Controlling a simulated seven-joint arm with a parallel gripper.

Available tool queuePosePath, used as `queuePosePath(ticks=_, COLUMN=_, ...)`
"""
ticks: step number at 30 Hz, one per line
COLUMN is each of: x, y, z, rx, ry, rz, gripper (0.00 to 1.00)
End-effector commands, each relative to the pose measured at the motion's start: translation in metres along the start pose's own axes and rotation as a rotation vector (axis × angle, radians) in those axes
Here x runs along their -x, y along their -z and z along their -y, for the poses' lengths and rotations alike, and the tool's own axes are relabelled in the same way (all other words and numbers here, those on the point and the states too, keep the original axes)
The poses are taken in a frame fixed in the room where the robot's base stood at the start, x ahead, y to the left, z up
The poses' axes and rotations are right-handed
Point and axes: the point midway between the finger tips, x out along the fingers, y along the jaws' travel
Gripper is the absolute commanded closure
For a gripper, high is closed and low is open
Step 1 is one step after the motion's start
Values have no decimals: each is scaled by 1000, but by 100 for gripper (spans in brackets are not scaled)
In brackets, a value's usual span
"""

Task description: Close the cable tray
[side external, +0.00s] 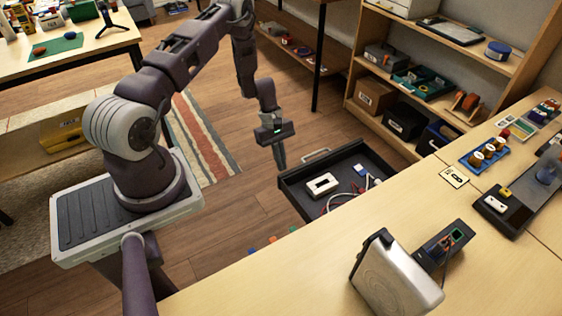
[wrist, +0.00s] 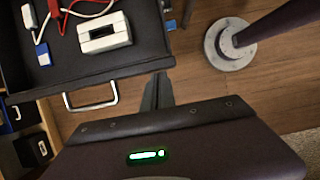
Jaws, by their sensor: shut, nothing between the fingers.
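The cable tray (side external: 296,190) is a dark drawer pulled out from under the wooden workbench. In the side view it holds a white device (side external: 322,185), a blue item and red and white cables. Its metal handle (side external: 315,156) is on the front face; in the wrist view the handle (wrist: 92,106) is at left of centre. My gripper (side external: 281,165) points down in front of the tray's front, beside the handle in the picture. In the wrist view my gripper (wrist: 157,92) is shut and empty, close to the tray front and right of the handle. Whether it touches the front is unclear.
The workbench (side external: 300,270) holds a silver case (side external: 390,280), a small dark box (side external: 443,243) and a blue rack (side external: 483,157). A shelf unit (side external: 405,117) stands behind the tray. A round grey foot (wrist: 230,44) stands right of the tray. Open floor lies before the tray.

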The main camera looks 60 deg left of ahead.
Motion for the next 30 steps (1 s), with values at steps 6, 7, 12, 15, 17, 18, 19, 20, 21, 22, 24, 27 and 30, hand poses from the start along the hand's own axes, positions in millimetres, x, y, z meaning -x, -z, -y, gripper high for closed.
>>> queuePosePath(ticks=6, x=-3, y=-9, z=0, rx=-1, ry=1, rz=2, gripper=100)
queuePosePath(ticks=7, x=-4, y=-12, z=0, rx=-1, ry=1, rz=3, gripper=100)
queuePosePath(ticks=12, x=-16, y=-41, z=0, rx=-2, ry=1, rz=5, gripper=100)
queuePosePath(ticks=15, x=-25, y=-63, z=1, rx=-1, ry=2, rz=6, gripper=100)
queuePosePath(ticks=17, x=-30, y=-76, z=1, rx=-2, ry=2, rz=5, gripper=100)
queuePosePath(ticks=18, x=-33, y=-84, z=1, rx=-3, ry=2, rz=4, gripper=100)
queuePosePath(ticks=19, x=-36, y=-90, z=1, rx=-2, ry=1, rz=5, gripper=100)
queuePosePath(ticks=20, x=-38, y=-96, z=1, rx=-2, ry=2, rz=5, gripper=100)
queuePosePath(ticks=21, x=-41, y=-104, z=1, rx=-3, ry=2, rz=5, gripper=100)
queuePosePath(ticks=22, x=-44, y=-110, z=1, rx=-2, ry=2, rz=5, gripper=100)
queuePosePath(ticks=24, x=-48, y=-122, z=1, rx=-3, ry=2, rz=4, gripper=100)
queuePosePath(ticks=27, x=-54, y=-136, z=1, rx=-3, ry=2, rz=3, gripper=100)
queuePosePath(ticks=30, x=-59, y=-148, z=1, rx=-3, ry=2, rz=3, gripper=100)
